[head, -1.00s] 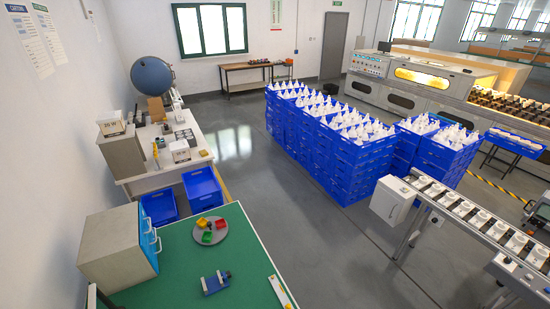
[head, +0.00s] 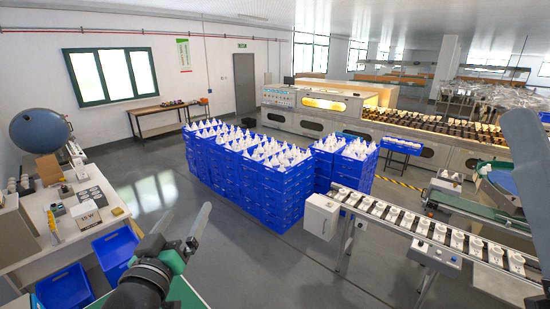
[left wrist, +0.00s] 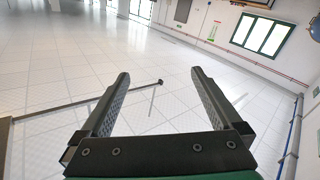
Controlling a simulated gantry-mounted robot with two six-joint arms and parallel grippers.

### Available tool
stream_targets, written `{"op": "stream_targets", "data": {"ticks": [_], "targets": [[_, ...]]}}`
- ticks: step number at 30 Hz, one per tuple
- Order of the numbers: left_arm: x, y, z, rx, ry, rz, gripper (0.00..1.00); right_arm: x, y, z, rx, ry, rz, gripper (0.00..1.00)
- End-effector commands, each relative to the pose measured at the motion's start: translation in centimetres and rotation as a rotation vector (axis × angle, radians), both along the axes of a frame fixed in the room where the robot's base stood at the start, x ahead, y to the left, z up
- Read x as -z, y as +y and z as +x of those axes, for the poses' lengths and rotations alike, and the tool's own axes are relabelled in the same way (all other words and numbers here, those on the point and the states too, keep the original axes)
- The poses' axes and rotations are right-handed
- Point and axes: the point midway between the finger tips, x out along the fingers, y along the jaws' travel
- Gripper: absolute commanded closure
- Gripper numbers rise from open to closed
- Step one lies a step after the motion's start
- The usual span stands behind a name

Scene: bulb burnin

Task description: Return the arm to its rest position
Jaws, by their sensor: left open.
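My left gripper (head: 187,212) shows at the lower left of the head view, raised in the air above the floor and the green table edge.
Stacked blue crates (head: 245,178) with white parts stand mid-floor. A conveyor (head: 425,228) with white parts runs along the right. A bench (head: 75,235) with a blue sphere (head: 40,130) is at left. A green table corner (head: 183,293) is below my gripper. Grey floor between is clear.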

Motion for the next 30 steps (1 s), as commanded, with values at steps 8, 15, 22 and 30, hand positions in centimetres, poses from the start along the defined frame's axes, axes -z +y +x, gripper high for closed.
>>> {"op": "stream_targets", "data": {"ticks": [8,15,22,30], "targets": [[-19.4,-0.7,-14.0,-0.013,-0.569,0.098,0.01,0.0,0.0,0.0,0.000,0.000,0.000,0.50],[-24.3,-0.4,-22.9,-0.078,-0.818,0.198,0.01,0.0,0.0,0.0,0.000,0.000,0.000,0.50],[-24.2,-0.4,-22.6,-0.094,-0.812,0.236,0.01,0.0,0.0,0.0,0.000,0.000,0.000,0.50],[-24.1,-0.4,-22.5,-0.094,-0.810,0.235,0.01,0.0,0.0,0.0,0.000,0.000,0.000,0.50]]}}
